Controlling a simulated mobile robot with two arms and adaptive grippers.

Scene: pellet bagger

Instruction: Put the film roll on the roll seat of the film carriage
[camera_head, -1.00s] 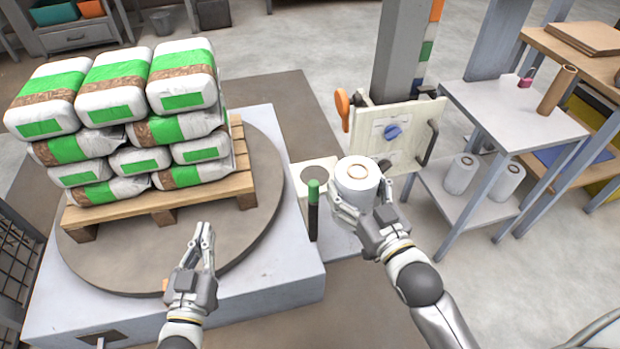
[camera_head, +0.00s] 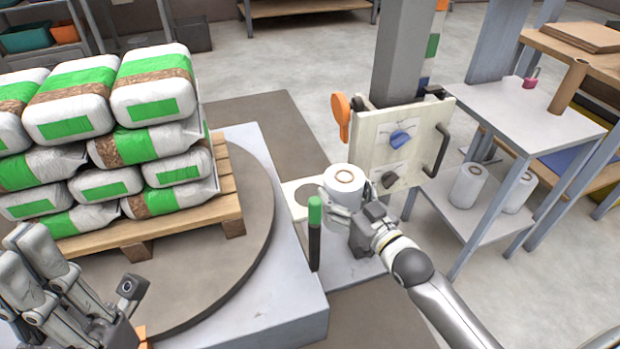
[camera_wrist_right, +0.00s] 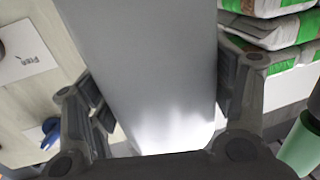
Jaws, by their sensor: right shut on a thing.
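The film roll (camera_head: 343,190) is a white cylinder with a brown core ring on top, held upright. My right gripper (camera_head: 350,205) is shut around its side; in the right wrist view the roll (camera_wrist_right: 145,70) fills the space between the fingers. My left gripper (camera_head: 85,265) is at bottom left, fingers spread and empty, partly cut off by the frame.
A green-topped dark post (camera_head: 315,230) stands close in front of the roll. A panel with a blue knob (camera_head: 400,139) and an orange paddle (camera_head: 341,115) is behind. Stacked bags (camera_head: 110,140) lie on a pallet at left. A shelf with spare rolls (camera_head: 467,186) is at right.

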